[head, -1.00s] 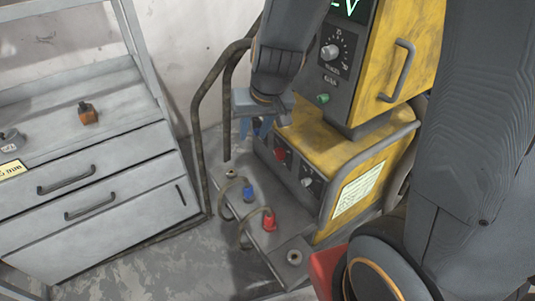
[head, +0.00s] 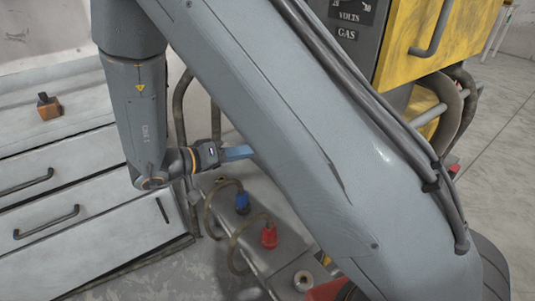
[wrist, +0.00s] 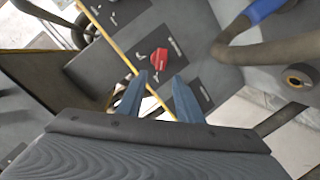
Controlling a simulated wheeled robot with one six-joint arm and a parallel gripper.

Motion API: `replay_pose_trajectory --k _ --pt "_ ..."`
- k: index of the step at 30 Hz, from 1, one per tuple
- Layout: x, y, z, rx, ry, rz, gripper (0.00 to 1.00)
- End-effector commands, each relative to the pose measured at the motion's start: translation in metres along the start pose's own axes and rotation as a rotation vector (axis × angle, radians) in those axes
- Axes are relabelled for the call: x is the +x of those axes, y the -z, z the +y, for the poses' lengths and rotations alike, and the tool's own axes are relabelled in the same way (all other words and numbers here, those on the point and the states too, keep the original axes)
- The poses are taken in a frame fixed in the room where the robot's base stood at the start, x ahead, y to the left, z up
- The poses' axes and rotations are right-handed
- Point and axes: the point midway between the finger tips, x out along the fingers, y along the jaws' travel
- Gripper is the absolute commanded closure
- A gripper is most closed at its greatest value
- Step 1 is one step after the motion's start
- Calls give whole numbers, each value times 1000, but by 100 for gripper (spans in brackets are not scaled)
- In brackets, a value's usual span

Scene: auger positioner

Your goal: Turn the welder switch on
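The welder (head: 425,35) is a yellow and dark grey machine; my arm hides most of its lower front in the head view. The red welder switch (wrist: 160,58) shows in the wrist view on a dark labelled panel (wrist: 183,55), just ahead of my fingertips and roughly in line with the gap between them. In the head view the switch is hidden behind my arm. My gripper (wrist: 158,85) has two blue fingers spread apart, with nothing held between them. It also shows in the head view (head: 238,152), pointing right toward the welder. I cannot tell whether it touches the switch.
A blue plug (head: 242,203) and a red plug (head: 269,236) with cables stand on the welder's lower shelf. A bent pipe rail (head: 180,105) rises beside my gripper. A grey drawer cabinet (head: 85,250) is at left, with an orange object (head: 49,107) on top.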

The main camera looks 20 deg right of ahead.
Motion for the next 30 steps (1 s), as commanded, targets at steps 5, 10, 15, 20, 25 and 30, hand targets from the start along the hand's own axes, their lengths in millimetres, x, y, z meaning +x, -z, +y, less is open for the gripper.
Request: replay_pose_trajectory --k 5,10,15,20,25,30 --pt "27 -1 1 0 -3 -4 68" --pt "52 -1 0 1 -1 -2 68" --pt "68 0 0 1 1 -2 68" --pt "73 0 0 2 1 -2 68" --pt "73 0 1 2 2 -1 68" --pt "73 0 0 2 2 -1 93"
